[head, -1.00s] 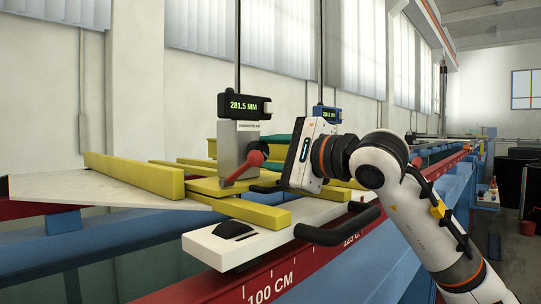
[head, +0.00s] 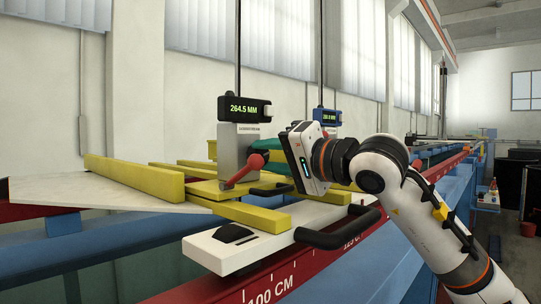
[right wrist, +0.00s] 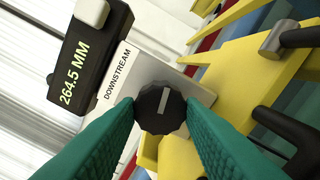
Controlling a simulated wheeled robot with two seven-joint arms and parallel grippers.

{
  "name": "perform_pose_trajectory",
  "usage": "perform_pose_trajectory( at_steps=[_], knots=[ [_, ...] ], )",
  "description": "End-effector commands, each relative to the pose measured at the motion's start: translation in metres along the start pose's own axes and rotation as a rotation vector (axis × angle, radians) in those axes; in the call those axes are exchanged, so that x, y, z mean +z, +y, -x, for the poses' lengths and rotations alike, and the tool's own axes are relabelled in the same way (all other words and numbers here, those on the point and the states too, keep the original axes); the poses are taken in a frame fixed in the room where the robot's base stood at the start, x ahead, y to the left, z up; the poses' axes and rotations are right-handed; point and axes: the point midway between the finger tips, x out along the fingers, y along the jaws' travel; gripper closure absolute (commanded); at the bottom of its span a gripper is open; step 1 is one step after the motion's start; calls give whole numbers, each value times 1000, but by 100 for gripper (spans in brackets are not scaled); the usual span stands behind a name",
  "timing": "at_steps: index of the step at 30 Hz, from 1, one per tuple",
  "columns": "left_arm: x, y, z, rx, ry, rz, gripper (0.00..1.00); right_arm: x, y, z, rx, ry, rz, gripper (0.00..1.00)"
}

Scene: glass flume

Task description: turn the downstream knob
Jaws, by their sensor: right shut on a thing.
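The downstream knob (right wrist: 160,107) is black and ribbed, with a pale pointer line, on a light plate labelled DOWNSTREAM (right wrist: 130,75). In the right wrist view it sits between the teal fingertips of my right gripper (right wrist: 161,118), which is shut on it. In the head view the right gripper (head: 256,145) reaches in from the right to the grey gauge block (head: 234,147), and the knob is hidden there. The black display (head: 245,109) above the block reads 264.5 MM; it also shows in the right wrist view (right wrist: 85,60). My left gripper is not in view.
Yellow bars (head: 136,177) and a white carriage (head: 235,245) with black handles (head: 337,238) lie below, on the red rail. A second gauge with a blue display (head: 327,116) stands behind.

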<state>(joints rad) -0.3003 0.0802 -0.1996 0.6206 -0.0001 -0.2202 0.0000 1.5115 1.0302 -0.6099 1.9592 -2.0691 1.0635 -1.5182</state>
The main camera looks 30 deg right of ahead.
Motion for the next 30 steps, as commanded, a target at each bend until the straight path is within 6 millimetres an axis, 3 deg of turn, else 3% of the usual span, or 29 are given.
perform_pose_trajectory(
  at_steps=[12,28,29,30],
  knots=[
    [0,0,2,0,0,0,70,-2,-2,-1,-6,5,182,88],
    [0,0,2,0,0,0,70,-3,-4,-1,-8,8,204,88],
    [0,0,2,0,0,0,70,-3,-4,-1,-8,8,204,63],
    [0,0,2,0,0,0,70,-3,-4,-1,-8,8,204,57]
  ],
)
